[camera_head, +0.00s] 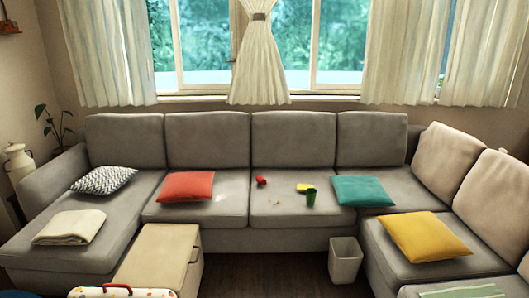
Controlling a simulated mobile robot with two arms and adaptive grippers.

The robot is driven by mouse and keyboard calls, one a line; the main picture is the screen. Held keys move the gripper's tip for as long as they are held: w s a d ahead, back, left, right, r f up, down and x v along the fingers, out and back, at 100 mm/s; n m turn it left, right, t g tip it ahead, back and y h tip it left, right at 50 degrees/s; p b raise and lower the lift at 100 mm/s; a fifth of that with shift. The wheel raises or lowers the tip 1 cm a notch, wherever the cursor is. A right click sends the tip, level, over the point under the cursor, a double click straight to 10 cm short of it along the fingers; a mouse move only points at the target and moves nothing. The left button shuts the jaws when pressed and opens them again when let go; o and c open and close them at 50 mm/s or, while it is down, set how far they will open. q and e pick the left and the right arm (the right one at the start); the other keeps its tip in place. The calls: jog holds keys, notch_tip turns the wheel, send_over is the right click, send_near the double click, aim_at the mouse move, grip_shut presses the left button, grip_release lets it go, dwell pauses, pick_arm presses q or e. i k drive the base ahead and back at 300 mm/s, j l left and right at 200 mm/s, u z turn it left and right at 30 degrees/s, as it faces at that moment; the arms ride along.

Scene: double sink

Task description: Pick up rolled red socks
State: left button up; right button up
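A small rolled red thing (261,181), which looks like the rolled red socks, lies on the seat of the grey sofa (290,212), near the middle. It is too small to make out in detail. No gripper shows in the head view, and nothing is seen touching the red roll.
On the sofa are a red cushion (187,187), a green cup (311,197), a yellow item (305,187), teal (361,191) and yellow cushions (424,237).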

aim_at(260, 180)
jog(key=i, duration=1.75)
jog(key=i+z, duration=0.25)
jog(key=i, duration=0.45)
